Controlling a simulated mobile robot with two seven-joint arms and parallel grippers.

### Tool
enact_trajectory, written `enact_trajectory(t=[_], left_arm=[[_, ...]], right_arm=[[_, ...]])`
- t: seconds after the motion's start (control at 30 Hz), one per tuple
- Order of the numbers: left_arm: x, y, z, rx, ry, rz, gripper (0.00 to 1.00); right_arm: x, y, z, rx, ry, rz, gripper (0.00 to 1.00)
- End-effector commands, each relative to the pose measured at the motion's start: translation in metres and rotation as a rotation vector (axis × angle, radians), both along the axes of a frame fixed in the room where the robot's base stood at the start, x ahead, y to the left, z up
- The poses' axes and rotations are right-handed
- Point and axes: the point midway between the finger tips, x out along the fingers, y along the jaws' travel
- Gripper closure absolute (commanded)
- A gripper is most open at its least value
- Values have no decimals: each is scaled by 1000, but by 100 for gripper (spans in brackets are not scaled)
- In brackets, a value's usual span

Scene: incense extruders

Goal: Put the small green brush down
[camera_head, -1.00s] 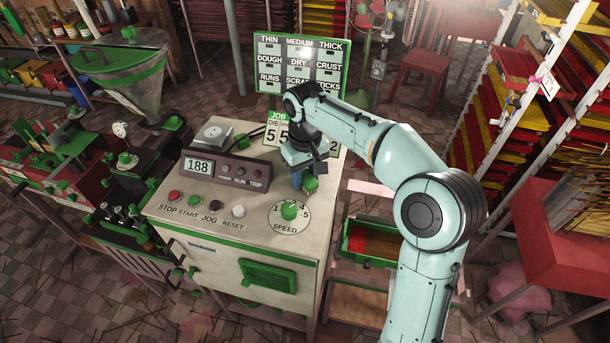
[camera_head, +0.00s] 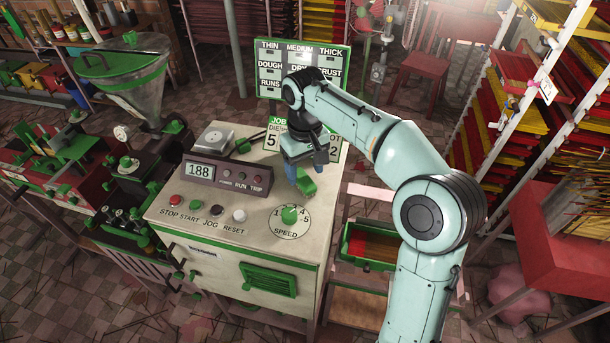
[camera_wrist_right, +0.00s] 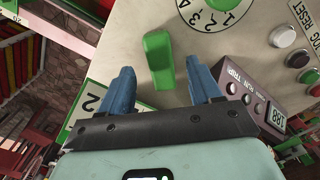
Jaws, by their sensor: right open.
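The small green brush (camera_head: 307,186) is on the pale top of the machine cabinet (camera_head: 250,206), just behind the green speed knob. My right gripper (camera_head: 299,172) is right over it. In the right wrist view, the brush (camera_wrist_right: 159,62) lies between the two blue fingertips of the right gripper (camera_wrist_right: 160,72), with a gap on each side. The right gripper is open and holds nothing. I cannot tell exactly how far the fingertips are above the cabinet top. My left gripper is out of view.
The speed knob (camera_head: 290,214) is close in front of the brush. The 188 display box (camera_head: 228,176) with its buttons is to the left. A label board (camera_head: 270,70) stands behind. A green drawer (camera_head: 370,246) is lower right, beyond the cabinet's edge.

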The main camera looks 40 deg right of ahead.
Motion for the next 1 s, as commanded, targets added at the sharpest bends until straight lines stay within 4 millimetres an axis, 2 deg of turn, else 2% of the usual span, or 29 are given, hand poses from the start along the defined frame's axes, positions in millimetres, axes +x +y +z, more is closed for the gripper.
enact_trajectory(t=[0.03, 0.2, 0.4, 1.0], left_arm=[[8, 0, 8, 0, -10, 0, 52], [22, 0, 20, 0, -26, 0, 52], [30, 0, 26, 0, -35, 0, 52], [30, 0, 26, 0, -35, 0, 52]], right_arm=[[3, 0, 18, 0, -9, 1, 36], [3, 1, 54, 0, -8, 1, 36], [2, 0, 77, 0, -5, 1, 36], [0, 0, 81, 0, 0, 0, 36]])
